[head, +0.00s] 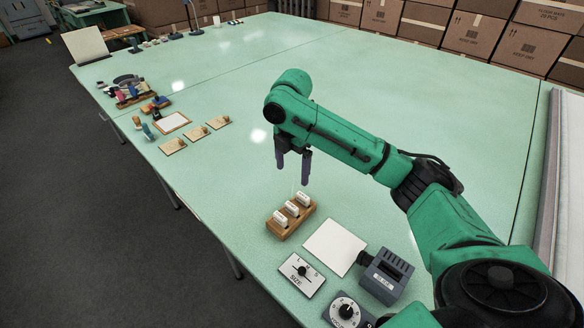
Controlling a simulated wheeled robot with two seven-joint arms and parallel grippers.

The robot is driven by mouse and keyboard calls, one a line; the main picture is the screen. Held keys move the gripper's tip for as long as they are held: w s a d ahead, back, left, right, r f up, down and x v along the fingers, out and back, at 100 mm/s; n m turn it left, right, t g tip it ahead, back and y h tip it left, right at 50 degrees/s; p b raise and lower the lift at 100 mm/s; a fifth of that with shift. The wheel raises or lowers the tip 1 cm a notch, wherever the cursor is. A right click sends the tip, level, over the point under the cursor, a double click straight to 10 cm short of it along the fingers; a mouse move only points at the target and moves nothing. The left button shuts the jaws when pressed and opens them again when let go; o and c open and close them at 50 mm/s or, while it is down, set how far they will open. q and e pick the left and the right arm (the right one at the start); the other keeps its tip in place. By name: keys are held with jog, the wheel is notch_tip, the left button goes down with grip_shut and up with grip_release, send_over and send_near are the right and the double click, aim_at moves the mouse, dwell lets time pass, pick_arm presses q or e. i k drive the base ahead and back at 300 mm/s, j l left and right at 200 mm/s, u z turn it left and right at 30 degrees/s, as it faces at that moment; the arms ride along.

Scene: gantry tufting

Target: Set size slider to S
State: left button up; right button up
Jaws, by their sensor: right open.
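The size slider (301,276) is a small white panel marked SIZE, lying near the table's front edge at the bottom middle of the head view. Its black knob (303,271) sits around the middle of the panel. The letters beside it are too small to read surely. My right gripper (293,168) hangs fingers down over the table, open and empty. It is apart from the slider, above and beyond a wooden block. My left gripper is not in view.
A wooden block with white tags (291,217) stands beyond the slider. A white sheet (335,246), a grey device (386,276) and a dial panel (346,311) lie beside it. Small boards and tools line the left edge. Cartons (440,25) stand behind; the table's middle is clear.

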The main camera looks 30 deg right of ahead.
aim_at(302, 270)
jog(key=k+j, duration=0.5)
jog(key=k, duration=0.15)
jog(key=k+j, duration=0.45)
jog(key=k, duration=0.25)
